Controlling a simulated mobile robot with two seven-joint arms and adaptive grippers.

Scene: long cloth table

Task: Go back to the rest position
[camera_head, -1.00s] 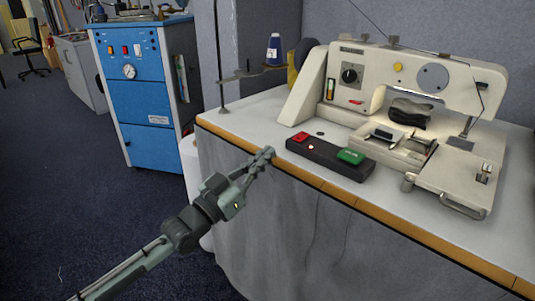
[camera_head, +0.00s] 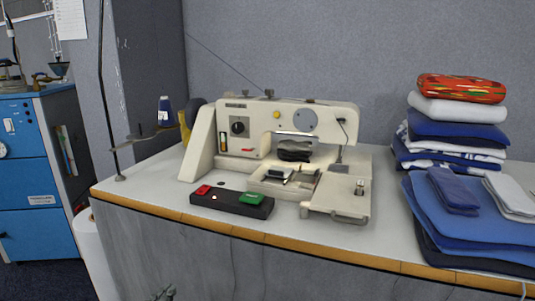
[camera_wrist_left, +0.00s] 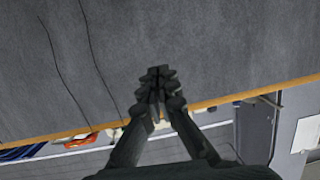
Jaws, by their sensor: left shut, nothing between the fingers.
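My left gripper (camera_head: 164,293) just shows at the bottom edge of the head view, in front of the hanging grey table cloth and below the table edge. In the left wrist view its dark fingers (camera_wrist_left: 157,76) are together with nothing between them, in front of the cloth (camera_wrist_left: 190,40). Most of my left arm is out of the head view. My right gripper is in neither view.
The table's wooden edge (camera_head: 300,246) runs across the head view. On top are a black control box (camera_head: 232,205) with red and green buttons, a cream sewing machine (camera_head: 210,140), and folded cloth stacks (camera_head: 470,220). A blue cabinet (camera_head: 25,190) stands left.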

